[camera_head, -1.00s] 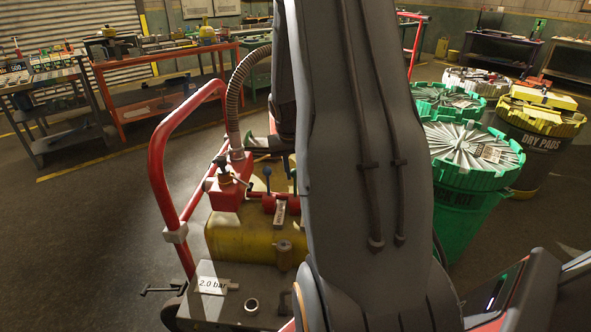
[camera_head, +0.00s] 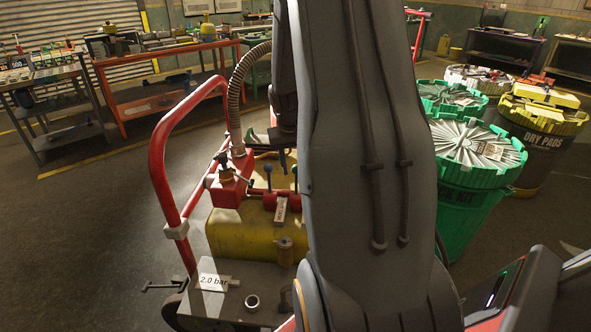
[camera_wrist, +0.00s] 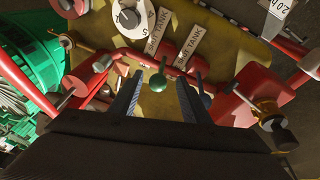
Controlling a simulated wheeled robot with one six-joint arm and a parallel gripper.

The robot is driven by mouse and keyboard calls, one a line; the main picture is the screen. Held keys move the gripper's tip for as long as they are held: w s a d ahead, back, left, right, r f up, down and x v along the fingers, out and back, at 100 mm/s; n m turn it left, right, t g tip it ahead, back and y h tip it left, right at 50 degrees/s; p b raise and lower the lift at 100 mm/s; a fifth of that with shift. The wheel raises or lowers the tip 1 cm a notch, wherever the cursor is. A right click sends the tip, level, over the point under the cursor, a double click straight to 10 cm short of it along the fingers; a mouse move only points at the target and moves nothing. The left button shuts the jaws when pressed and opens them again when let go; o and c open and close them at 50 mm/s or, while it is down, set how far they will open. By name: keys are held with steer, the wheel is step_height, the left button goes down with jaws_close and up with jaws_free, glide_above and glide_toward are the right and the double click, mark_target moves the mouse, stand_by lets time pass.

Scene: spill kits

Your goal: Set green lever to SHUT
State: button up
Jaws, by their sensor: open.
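The green lever shows in the wrist view as a green ball knob (camera_wrist: 158,83) on a short stem that rises from a red pipe. My gripper (camera_wrist: 159,77) is open, with one dark finger on each side of the knob in that view. I see no clear contact, and the depth between fingers and knob is hard to tell. Pale labels (camera_wrist: 187,50) reading SHUT and TANK lie beside the pipe.
A yellow tank (camera_head: 240,236) sits on the cart under a red handrail (camera_head: 157,150). A white dial (camera_wrist: 128,17) and a red block with a brass fitting (camera_wrist: 262,105) flank the pipe. Green drums (camera_head: 468,160) stand right of the cart.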

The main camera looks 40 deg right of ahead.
steer(key=shift+b+v, duration=0.35)
steer(key=shift+v, duration=2.65)
steer(key=shift+a, duration=0.1)
steer(key=s+a+f+n+y, duration=0.1)
steer(key=s+a+n, duration=0.2)
steer(key=a, duration=1.2)
steer(key=s+a+f+n+g+y, duration=0.1)
steer(key=s+a+n, duration=0.2)
steer(key=s+a, duration=0.7)
steer(key=a, duration=0.6)
steer(key=shift+y, duration=0.3)
steer(key=shift+s+f, duration=0.1)
